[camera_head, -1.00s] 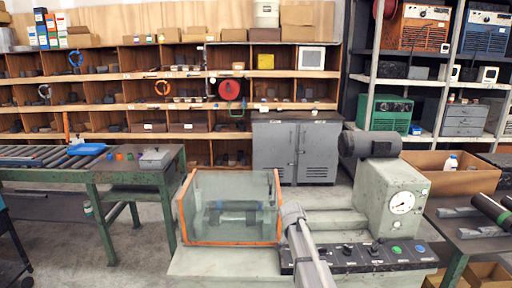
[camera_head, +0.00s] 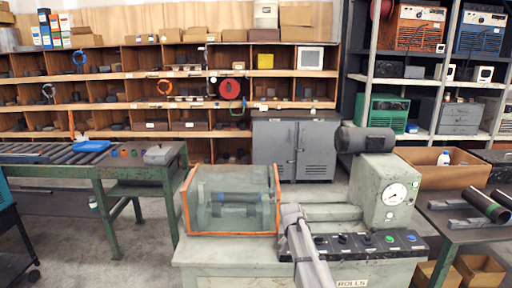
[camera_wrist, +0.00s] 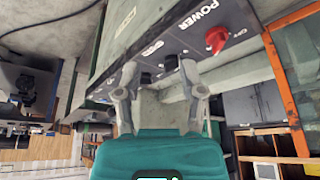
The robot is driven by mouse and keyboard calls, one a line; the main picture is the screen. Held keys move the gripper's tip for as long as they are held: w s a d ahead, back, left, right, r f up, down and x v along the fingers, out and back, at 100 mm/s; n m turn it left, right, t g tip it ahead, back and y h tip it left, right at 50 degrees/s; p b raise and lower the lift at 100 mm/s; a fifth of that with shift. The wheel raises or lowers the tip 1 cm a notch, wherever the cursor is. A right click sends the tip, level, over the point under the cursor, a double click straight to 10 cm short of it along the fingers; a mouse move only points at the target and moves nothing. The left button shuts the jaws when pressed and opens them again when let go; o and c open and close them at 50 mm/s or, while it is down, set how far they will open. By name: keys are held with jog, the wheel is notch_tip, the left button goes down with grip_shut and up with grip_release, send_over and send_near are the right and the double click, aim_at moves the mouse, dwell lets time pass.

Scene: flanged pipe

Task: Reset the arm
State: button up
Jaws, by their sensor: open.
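My arm (camera_head: 305,250) rises from the bottom of the head view, in front of the green-grey machine (camera_head: 390,190). My gripper (camera_wrist: 158,75) shows in the wrist view with its two grey fingers apart and nothing between them. Behind the fingers is a dark control panel (camera_wrist: 180,45) with a POWER label, a red knob (camera_wrist: 216,40) and black knobs. I cannot tell whether a finger touches the panel. The gripper's fingers cannot be made out in the head view.
A clear guard box (camera_head: 230,200) with orange edges sits left of the arm. A green roller table (camera_head: 100,165) stands left. A side table (camera_head: 450,225) with dark pipe (camera_head: 487,206) stands right. Open floor (camera_head: 100,255) lies at lower left.

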jog(key=s+f+n+g+y+b, duration=0.1)
jog(key=s+n, duration=0.3)
jog(key=s, duration=1)
jog(key=s+f+n+g+y+b, duration=0.2)
jog(key=s+f+n, duration=0.2)
jog(key=s, duration=1.1)
jog(key=shift+s+n+b, duration=0.2)
jog(key=shift+n+b, duration=0.15)
jog(key=shift+n, duration=0.25)
jog(key=shift+s, duration=0.1)
